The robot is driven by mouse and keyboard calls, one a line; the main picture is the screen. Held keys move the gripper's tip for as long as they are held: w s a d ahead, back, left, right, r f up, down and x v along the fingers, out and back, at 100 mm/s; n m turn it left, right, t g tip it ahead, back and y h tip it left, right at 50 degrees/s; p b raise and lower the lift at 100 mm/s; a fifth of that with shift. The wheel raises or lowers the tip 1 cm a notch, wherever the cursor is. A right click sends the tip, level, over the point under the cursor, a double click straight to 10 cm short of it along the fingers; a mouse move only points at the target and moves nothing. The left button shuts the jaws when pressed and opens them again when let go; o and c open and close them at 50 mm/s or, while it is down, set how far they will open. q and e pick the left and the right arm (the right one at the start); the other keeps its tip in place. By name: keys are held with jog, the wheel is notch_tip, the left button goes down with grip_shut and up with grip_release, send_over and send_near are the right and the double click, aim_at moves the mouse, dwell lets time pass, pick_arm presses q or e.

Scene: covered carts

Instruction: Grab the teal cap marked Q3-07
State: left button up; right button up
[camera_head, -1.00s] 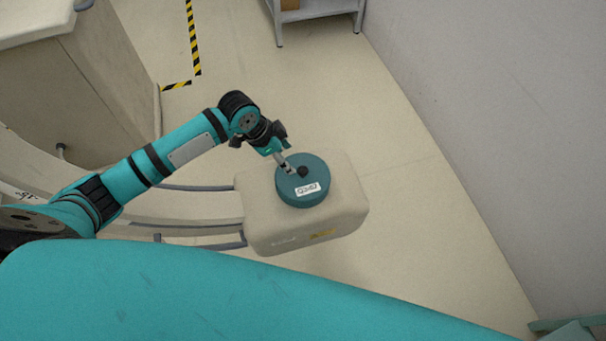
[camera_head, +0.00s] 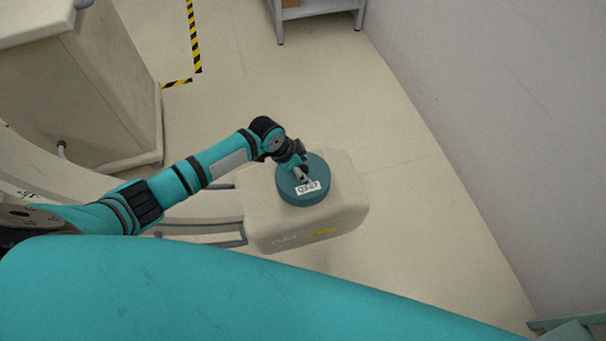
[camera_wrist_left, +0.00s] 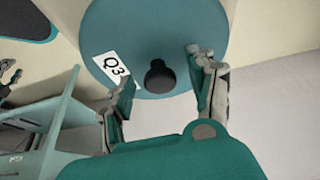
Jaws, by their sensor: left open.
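The teal cap (camera_head: 316,169) is a round lid lying on top of a beige cart body (camera_head: 345,205). Its white label shows in the head view, and the wrist view shows "Q3" on it, the rest hidden by a finger. My left gripper (camera_head: 302,177) is over the cap in the head view. In the wrist view its two open fingers (camera_wrist_left: 162,70) stand on either side of the knob, apart from it. My right gripper is not in view.
A beige cabinet (camera_head: 85,90) stands at the upper left. A grey shelf (camera_head: 318,9) stands at the top. A pale wall (camera_head: 510,120) runs along the right. The floor (camera_head: 400,120) between the cart and the wall is clear.

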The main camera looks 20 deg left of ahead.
pick_arm(q)
jog(key=shift+c, duration=0.4)
grip_shut()
